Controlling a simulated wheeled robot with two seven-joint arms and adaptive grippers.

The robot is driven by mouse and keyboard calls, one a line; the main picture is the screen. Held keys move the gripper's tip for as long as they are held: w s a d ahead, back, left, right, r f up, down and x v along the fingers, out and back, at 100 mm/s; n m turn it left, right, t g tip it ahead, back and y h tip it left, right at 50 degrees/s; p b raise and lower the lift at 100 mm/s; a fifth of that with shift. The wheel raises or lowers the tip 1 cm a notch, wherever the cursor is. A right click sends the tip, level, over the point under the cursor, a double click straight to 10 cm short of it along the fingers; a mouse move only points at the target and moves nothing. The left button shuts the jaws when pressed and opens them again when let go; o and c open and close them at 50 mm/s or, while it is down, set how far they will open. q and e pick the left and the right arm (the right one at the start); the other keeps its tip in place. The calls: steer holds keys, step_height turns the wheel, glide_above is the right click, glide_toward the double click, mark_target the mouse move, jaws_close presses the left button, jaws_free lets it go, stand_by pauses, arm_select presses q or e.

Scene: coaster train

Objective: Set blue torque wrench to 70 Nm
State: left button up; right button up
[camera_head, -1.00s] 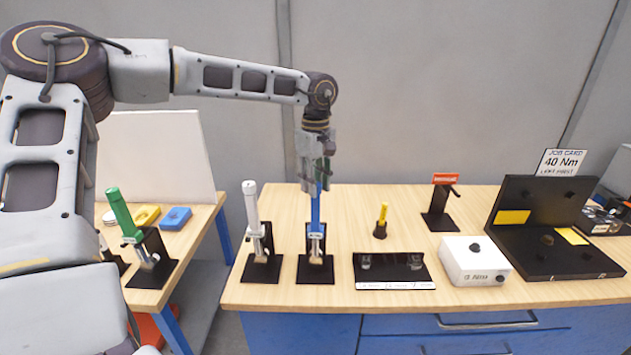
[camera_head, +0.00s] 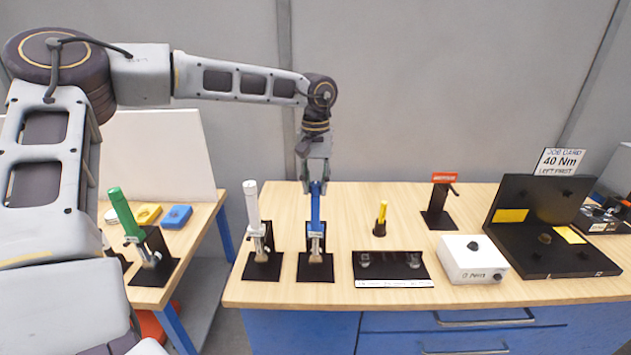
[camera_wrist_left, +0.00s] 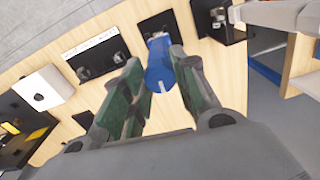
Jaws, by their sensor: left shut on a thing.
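The blue torque wrench (camera_head: 316,215) stands upright in its black stand (camera_head: 314,268) on the wooden bench. My left gripper (camera_head: 317,184) points down from above and is shut on the top of the blue wrench's handle. In the left wrist view the blue handle (camera_wrist_left: 159,66) shows between the green-padded fingers of my left gripper (camera_wrist_left: 160,80), with a pale mark on its end. The scale on the wrench is too small to read. My right gripper is not in view.
A white-handled wrench (camera_head: 252,215) stands just left, and a green one (camera_head: 124,212) on the side table. Right are a black tray (camera_head: 393,268), a yellow-topped tool (camera_head: 381,218), a white box (camera_head: 473,258) and a job card (camera_head: 559,161) reading 40 Nm.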

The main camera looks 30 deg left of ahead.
mark_target(316, 184)
arm_select(q)
steer(key=shift+m, duration=1.6)
steer(key=o, duration=1)
step_height(316, 184, up, 12)
